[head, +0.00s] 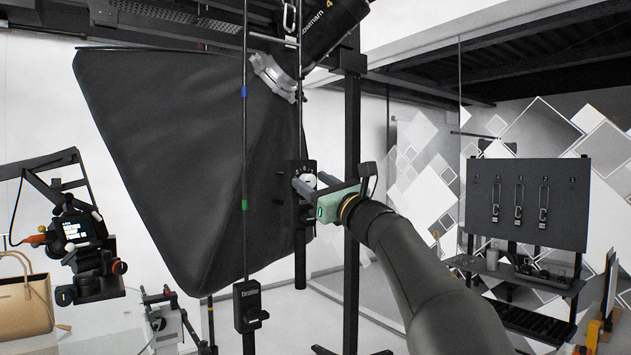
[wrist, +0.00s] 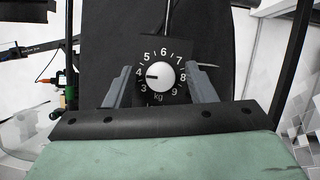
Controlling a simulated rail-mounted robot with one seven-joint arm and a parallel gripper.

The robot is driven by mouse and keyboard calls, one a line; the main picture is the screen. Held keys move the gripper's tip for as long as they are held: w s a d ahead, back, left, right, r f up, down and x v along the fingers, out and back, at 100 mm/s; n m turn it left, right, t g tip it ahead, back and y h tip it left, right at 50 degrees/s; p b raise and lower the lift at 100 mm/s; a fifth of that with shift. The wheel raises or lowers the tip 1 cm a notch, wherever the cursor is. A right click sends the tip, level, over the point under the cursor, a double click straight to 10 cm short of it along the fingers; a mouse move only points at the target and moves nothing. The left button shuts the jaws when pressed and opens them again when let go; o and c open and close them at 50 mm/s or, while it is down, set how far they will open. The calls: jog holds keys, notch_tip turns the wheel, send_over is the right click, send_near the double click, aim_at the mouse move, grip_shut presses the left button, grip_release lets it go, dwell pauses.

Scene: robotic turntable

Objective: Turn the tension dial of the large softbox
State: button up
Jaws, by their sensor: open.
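The large black softbox (head: 175,150) hangs at the left of centre in the head view. The tension dial shows in the wrist view as a white round knob (wrist: 159,77) on a black plate, with a number scale from 3 to 9 and "kg" below. Its dark pointer mark points left, close to 4. In the head view the dial (head: 305,181) is partly hidden by my gripper. My gripper (wrist: 163,88) is open, with one finger on each side of the knob. I see a gap between each finger and the knob; whether the fingers reach its depth is unclear.
A thin cable with a second black box (head: 248,312) hangs just left of the dial. A dark post (head: 352,230) stands behind my gripper. A camera on an arm (head: 85,240) and a tan bag (head: 25,300) are at the left. A tool board (head: 527,200) is at the right.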

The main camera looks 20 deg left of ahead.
jog(key=shift+c, duration=0.2)
jog(key=c, duration=0.9)
jog(key=shift+f+m+b, duration=0.15)
jog(key=shift+m+b, duration=0.3)
jog(key=shift+m, duration=0.05)
jog(key=shift+m+t+h, duration=0.3)
jog(key=shift+m+t, duration=0.2)
jog(key=m+t+h+b, duration=0.1)
jog(key=m, duration=0.2)
jog(key=shift+b, duration=0.4)
jog(key=m+t+h, duration=0.1)
jog(key=m, duration=0.2)
jog(key=m+t+h, duration=0.1)
jog(key=m+h, duration=0.1)
jog(key=m, duration=0.2)
jog(key=shift+s+t, duration=0.1)
jog(key=shift+t, duration=0.2)
jog(key=shift+m, duration=0.5)
